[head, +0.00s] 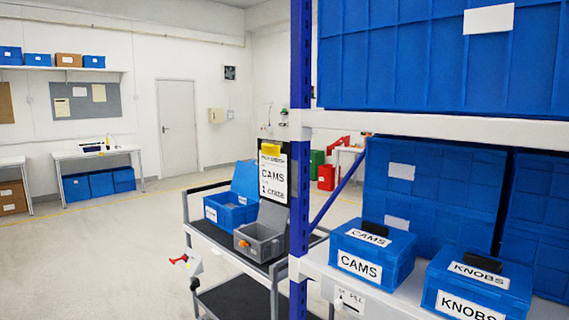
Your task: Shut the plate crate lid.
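Two small crates stand on the black top of a cart (222,238). The blue crate (228,214) has its blue lid (245,181) raised at the back. The grey crate (256,244) in front of it has its grey lid (272,216) raised at the back, with an orange piece (243,243) at its near left side. The blue crate's white label is too small to read, and I see no label naming plates. Neither of my grippers is in view.
A blue rack post (300,150) stands right of the cart. On the rack shelf sit closed blue crates marked CAMS (372,255) and KNOBS (478,287). A card reading CAMS, 1 crate (273,175) stands behind the cart. Open floor (110,255) lies to the left.

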